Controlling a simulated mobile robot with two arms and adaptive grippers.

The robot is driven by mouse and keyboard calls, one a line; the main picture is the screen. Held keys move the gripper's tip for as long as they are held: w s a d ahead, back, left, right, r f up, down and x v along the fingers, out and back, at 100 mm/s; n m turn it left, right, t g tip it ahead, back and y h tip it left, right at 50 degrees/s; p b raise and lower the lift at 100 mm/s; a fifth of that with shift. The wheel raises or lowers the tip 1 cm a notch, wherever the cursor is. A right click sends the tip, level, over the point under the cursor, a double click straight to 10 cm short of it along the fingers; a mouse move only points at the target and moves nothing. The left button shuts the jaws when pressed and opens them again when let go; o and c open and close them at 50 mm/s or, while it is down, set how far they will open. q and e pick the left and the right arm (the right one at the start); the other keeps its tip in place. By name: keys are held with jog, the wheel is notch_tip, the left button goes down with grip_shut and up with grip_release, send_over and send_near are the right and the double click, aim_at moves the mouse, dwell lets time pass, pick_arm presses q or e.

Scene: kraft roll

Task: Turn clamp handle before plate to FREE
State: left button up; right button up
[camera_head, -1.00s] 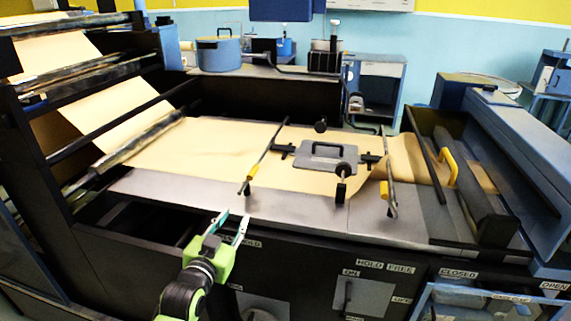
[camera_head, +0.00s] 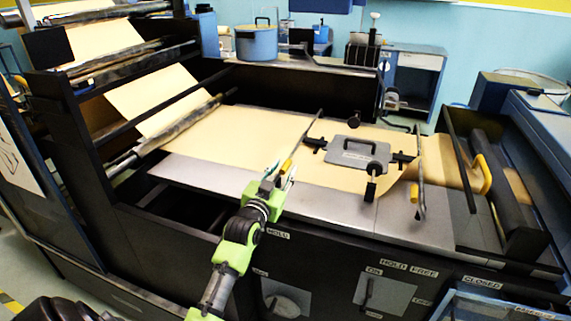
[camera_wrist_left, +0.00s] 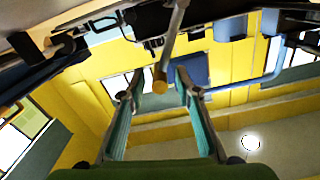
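My left gripper (camera_head: 284,170) is at the near end of the left clamp handle (camera_head: 307,137), a thin dark rod with a yellow tip. In the left wrist view, my open gripper (camera_wrist_left: 155,84) has its two green-lined fingers on either side of the handle (camera_wrist_left: 174,38), with the yellow tip between them; I see a gap on both sides. The grey plate (camera_head: 345,156) with a handle lies on the brown paper, right of this rod. A second rod (camera_head: 420,170) stands right of the plate. My right gripper is not in view.
Another HOLD label (camera_head: 278,233) sits beside my left arm. A blue pot (camera_head: 257,43) stands on the rear ledge. The paper (camera_head: 235,135) left of the rod is clear.

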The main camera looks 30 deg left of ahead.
pick_arm(q)
jog(key=shift+x, duration=0.8)
jog(key=shift+w, duration=0.15)
grip_shut()
